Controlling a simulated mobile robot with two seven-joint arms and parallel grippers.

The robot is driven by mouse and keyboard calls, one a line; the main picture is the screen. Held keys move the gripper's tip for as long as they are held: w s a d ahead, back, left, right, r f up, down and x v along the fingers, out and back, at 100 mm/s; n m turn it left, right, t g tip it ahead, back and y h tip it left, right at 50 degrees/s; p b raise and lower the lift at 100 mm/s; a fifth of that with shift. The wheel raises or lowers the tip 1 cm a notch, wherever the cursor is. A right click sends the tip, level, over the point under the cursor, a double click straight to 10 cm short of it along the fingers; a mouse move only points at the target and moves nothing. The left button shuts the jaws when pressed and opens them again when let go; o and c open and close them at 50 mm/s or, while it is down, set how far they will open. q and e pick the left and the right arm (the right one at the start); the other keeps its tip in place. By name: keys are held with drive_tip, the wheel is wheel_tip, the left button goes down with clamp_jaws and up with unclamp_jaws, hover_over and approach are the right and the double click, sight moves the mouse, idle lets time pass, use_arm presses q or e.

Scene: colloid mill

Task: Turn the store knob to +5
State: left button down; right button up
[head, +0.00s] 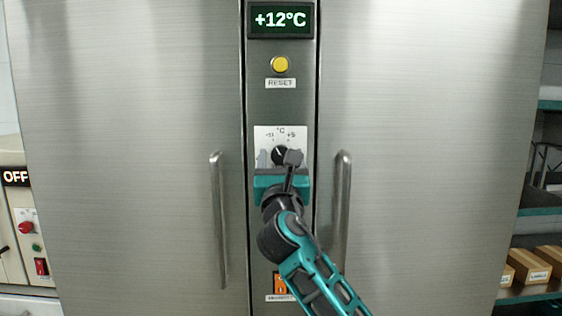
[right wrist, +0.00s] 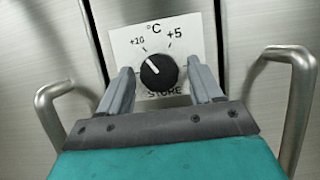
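The store knob (right wrist: 158,72) is a round black dial with a white pointer line on a white plate (right wrist: 190,27). The plate is marked "°C", "+5" at upper right, a second mark at upper left, and "STORE" below. The pointer leans up and left, toward the left mark. In the head view the knob (head: 281,154) is partly covered by my right gripper (head: 277,158). In the right wrist view my right gripper (right wrist: 160,87) is open, one finger on each side of the knob, with gaps showing. My left gripper is not in view.
The display (head: 281,20) reads +12°C. Below it is a yellow reset button (head: 280,64). Vertical door handles (head: 219,220) and (head: 342,215) stand out on both sides of the panel. An orange switch (head: 280,283) sits low. Shelves with boxes (head: 530,265) are at right.

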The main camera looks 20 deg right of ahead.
drive_tip(key=c, duration=0.9)
drive_tip(key=shift+m, duration=0.4)
drive_tip(key=m+h, duration=0.2)
drive_tip(key=m, duration=0.1)
drive_tip(key=shift+a+m+g+b, duration=0.15)
drive_tip(key=shift+m+g+b, duration=0.25)
drive_tip(key=m+g+h, duration=0.1)
drive_tip(key=m, duration=0.3)
drive_tip(key=shift+a+h, duration=0.1)
drive_tip(key=shift+h, duration=0.2)
drive_tip(key=m+g, duration=0.1)
drive_tip(key=m, duration=0.1)
drive_tip(key=m+g+h, duration=0.1)
drive_tip(key=m, duration=0.2)
drive_tip(key=shift+w+r+h, duration=0.1)
drive_tip(key=shift+r+h, duration=0.1)
drive_tip(key=shift+h, duration=0.1)
drive_tip(key=shift+m+g+p, duration=0.35)
drive_tip(key=shift+m+g, duration=0.15)
drive_tip(key=shift+m, duration=0.9)
